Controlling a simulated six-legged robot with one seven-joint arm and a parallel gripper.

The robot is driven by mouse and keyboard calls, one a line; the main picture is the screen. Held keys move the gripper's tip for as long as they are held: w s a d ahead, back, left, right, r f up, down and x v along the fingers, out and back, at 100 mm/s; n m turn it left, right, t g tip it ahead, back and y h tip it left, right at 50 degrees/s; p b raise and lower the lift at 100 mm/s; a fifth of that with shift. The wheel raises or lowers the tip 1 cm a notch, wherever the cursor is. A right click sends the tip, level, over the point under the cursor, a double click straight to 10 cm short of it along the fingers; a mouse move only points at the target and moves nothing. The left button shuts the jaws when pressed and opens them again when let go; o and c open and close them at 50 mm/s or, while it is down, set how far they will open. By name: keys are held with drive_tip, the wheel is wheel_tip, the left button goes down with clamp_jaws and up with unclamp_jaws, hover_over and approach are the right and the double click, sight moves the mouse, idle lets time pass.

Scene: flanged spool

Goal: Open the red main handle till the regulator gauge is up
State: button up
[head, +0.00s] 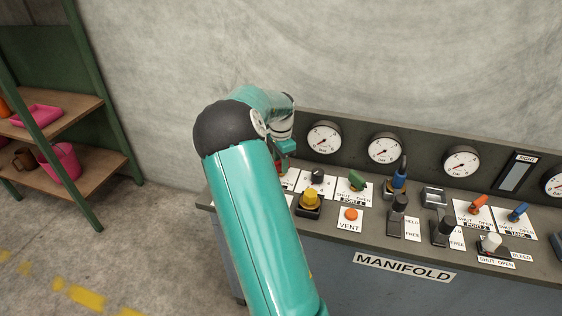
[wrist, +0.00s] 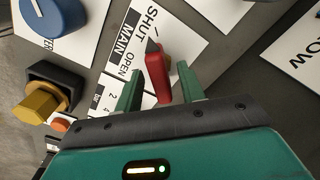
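The red main handle (wrist: 158,75) shows in the wrist view on its white label with SHUT, OPEN and MAIN. My gripper (wrist: 158,88) is open, with one green finger on each side of the red handle. I cannot tell whether either finger touches it. In the head view my arm hides most of the red handle, and only my gripper's end (head: 287,147) shows beside the panel. Several round gauges stand on the back panel, among them the left gauge (head: 324,138) and the second gauge (head: 384,149). Which one is the regulator gauge I cannot tell.
Near the handle are a yellow knob (head: 311,199), a green handle (head: 357,180), an orange VENT button (head: 351,214) and a blue-topped lever (head: 399,178). More orange, blue and white handles sit to the right. A shelf (head: 70,125) stands at the far left.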

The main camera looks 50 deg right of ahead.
drive_tip(key=shift+c, duration=0.5)
clamp_jaws()
drive_tip(key=shift+n, duration=0.3)
drive_tip(key=n, duration=0.8)
drive_tip(key=shift+n, duration=0.3)
drive_tip(key=n, duration=0.4)
drive_tip(key=shift+n, duration=2.4)
